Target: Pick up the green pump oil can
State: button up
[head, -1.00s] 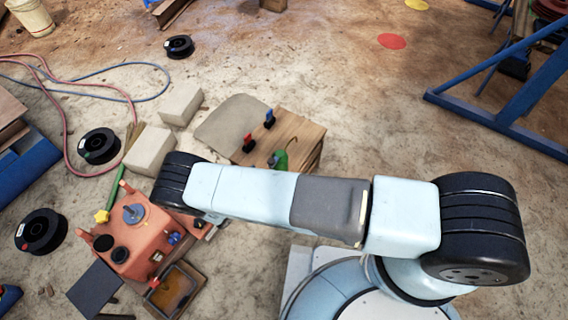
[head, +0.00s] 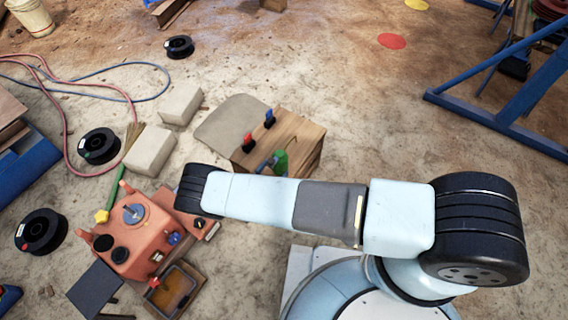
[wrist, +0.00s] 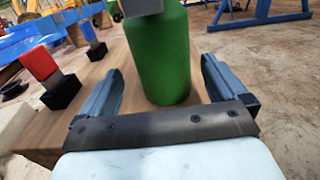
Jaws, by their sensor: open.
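The green pump oil can (wrist: 166,62) stands upright on a wooden surface in the wrist view. Its top is cut off by the picture edge, and a grey part shows in front of it there. My gripper (wrist: 160,70) is open, with one finger on each side of the can's lower body. Gaps show between the can and both fingers. In the head view the can (head: 281,163) is a small green shape on the wooden block (head: 305,140), partly hidden by my arm.
Red-handled (head: 248,142) and blue-handled (head: 269,118) items stand on the same block, left of the can. An orange machine (head: 135,235) and a tray (head: 178,288) lie left of my arm. Pale blocks (head: 150,150) are further left. A blue frame (head: 510,110) stands at right.

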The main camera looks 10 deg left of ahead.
aim_at(281, 162)
jog(key=shift+d+x, duration=0.1)
jog(key=shift+x, duration=1.25)
jog(key=shift+d+x, duration=0.15)
jog(key=shift+x, duration=1.2)
jog(key=shift+s, duration=0.1)
jog(key=c, duration=1.2)
jog(key=shift+r, duration=0.1)
jog(key=shift+c, duration=0.6)
